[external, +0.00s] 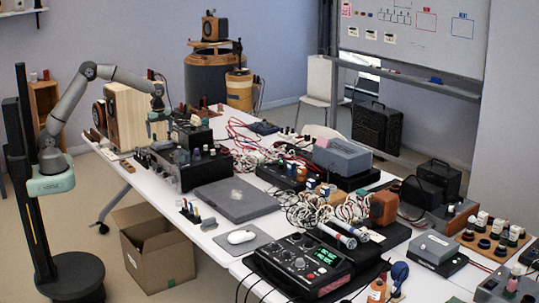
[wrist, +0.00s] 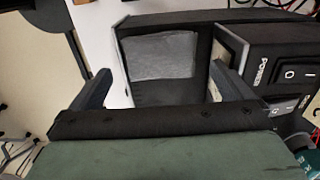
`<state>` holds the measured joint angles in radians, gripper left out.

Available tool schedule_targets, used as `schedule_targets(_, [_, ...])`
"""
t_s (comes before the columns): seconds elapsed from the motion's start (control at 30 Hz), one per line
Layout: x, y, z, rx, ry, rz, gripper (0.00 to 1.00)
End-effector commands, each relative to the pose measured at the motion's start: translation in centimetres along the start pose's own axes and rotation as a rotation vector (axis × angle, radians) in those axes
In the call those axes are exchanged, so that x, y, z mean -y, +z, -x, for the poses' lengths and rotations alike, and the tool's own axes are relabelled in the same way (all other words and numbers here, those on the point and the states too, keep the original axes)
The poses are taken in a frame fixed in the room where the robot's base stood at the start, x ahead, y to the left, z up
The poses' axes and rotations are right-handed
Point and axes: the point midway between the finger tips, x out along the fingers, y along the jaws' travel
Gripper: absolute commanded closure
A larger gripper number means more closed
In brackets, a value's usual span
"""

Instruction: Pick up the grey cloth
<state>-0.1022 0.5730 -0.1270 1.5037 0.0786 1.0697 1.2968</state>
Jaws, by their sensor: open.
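In the wrist view, a grey cloth (wrist: 160,55) lies flat on a dark black surface with raised edges. My gripper (wrist: 160,78) is open, with one finger left of the cloth and the other right of it. The cloth is between and beyond the fingertips, and nothing is held. In the external view my gripper (external: 157,122) is over the far left part of the table, near black equipment. I cannot make out the cloth clearly there.
A black box with switches (wrist: 285,75) stands close to my right finger in the wrist view. In the external view, a wooden speaker cabinet (external: 128,112) is left of my gripper. A black amplifier (external: 185,165) and cables crowd the table (external: 215,232).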

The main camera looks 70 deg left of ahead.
Motion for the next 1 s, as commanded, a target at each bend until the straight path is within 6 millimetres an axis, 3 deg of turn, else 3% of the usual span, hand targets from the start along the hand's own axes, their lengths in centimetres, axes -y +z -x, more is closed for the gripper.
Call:
schedule_targets(0.33, [0.0, -0.7, -4.4, 0.001, 0.003, 0.001, 0.00])
schedule_targets(0.63, [0.0, -0.7, -5.2, 0.000, 0.000, 0.000, 0.00])
schedule_targets(0.67, [0.0, -0.7, -5.2, 0.000, 0.000, 0.000, 0.03])
schedule_targets(0.77, [0.0, -0.7, -5.1, 0.000, 0.000, 0.000, 0.31])
schedule_targets(1.0, [0.0, -0.7, -5.1, 0.000, 0.000, 0.000, 0.32])
